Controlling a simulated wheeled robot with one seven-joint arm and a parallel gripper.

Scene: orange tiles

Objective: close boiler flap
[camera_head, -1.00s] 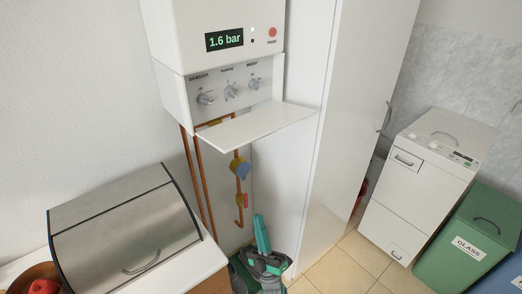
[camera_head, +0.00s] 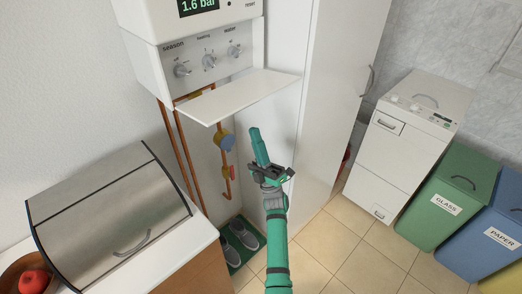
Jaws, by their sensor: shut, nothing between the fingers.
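The white boiler (camera_head: 190,65) hangs on the wall at the upper left, its control panel with several knobs exposed. Its flap (camera_head: 240,95) is open, sticking out roughly level below the panel. My gripper (camera_head: 256,136) is green, points upward and is shut and empty. In the picture it sits below the flap and right of the pipes, apart from the flap's lower edge.
Copper pipes (camera_head: 178,150) with valves run down under the boiler. A tall white cabinet (camera_head: 335,90) stands close to the right. A steel bread box (camera_head: 110,215) is on the counter at lower left. Tiled floor (camera_head: 330,240) is free at lower right.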

